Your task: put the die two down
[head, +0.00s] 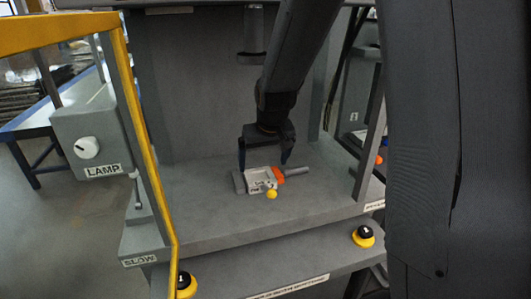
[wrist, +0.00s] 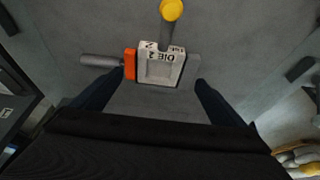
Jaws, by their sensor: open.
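Die two is a pale grey block (head: 260,180) labelled DIE 2. It has an orange collar with a grey handle on one side and a yellow knob on a short stem. It lies on the grey press bed (head: 200,215), and it also shows in the wrist view (wrist: 160,68). My gripper (head: 264,160) is open and points down at the die. In the wrist view its two dark fingers (wrist: 161,84) lie to the left and right of the block's near edge. I see no grip on the die. I cannot tell whether a fingertip touches it.
A grey ram (head: 252,35) hangs over the back of the bed. A yellow frame bar (head: 148,130) and the LAMP box (head: 93,137) stand at the left, a grey post (head: 369,135) at the right. Black-and-yellow buttons (head: 363,236) sit on the front ledge. The bed around the die is clear.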

